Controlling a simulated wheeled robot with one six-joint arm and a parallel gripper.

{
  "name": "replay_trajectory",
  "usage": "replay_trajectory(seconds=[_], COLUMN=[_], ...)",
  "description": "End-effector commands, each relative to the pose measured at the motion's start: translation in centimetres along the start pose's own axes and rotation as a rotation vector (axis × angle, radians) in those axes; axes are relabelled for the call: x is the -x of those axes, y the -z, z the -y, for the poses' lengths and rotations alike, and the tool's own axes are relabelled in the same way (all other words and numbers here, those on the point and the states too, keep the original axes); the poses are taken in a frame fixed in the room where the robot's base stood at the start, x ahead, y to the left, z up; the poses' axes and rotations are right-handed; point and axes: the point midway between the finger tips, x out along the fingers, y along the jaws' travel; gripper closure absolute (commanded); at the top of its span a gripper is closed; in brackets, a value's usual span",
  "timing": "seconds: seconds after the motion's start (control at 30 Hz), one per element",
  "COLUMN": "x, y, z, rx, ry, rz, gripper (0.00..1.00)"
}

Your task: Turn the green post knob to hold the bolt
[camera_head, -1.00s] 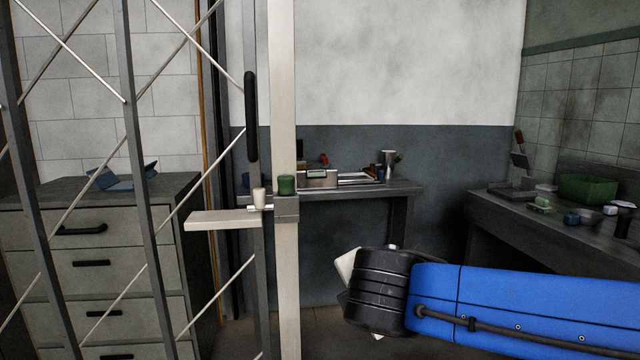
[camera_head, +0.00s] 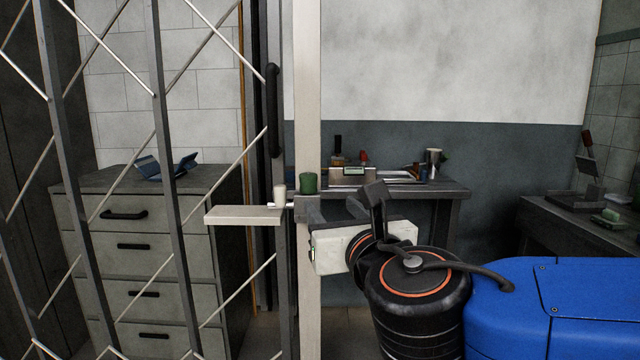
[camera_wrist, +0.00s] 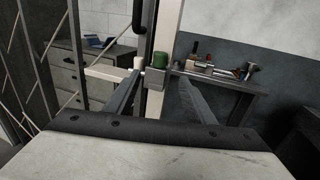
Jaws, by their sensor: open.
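The green post knob (camera_head: 308,183) sits on top of a grey block (camera_head: 308,209) on the pale upright post (camera_head: 307,90). It also shows in the wrist view (camera_wrist: 159,60), beyond and between my finger tips. A bolt (camera_head: 283,205) runs from the gate side to the block, with a pale cream knob (camera_head: 280,193) standing on it left of the green one. My gripper shows in the wrist view (camera_wrist: 158,90) with its two fingers apart and nothing between them. In the head view it is just right of the post, below the green knob's height, its fingers mostly hidden.
A lattice gate (camera_head: 160,130) with a black handle (camera_head: 273,110) and a pale ledge (camera_head: 243,215) stands left of the post. A drawer cabinet (camera_head: 125,245) is behind it. A bench (camera_head: 450,189) with a scale and tools stands behind the post. Another counter (camera_head: 560,222) is at right.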

Motion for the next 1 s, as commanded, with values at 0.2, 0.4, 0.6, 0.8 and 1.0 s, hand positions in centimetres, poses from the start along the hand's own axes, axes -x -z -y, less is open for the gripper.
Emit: replay_trajectory(seconds=[0.2,0.4,0.6,0.8,1.0], x=[-1.8,-3.9,-6.3,-9.2,-12.4], y=[0.1,0.1,0.1,0.2,0.2], z=[0.1,0.1,0.2,0.2,0.2], rx=[-0.001,-0.001,-0.001,-0.001,-0.001], ry=[0.004,0.006,0.006,0.005,0.006], rz=[-0.002,-0.002,-0.003,-0.004,-0.004], gripper=[0.51,0.51,0.51,0.51,0.51])
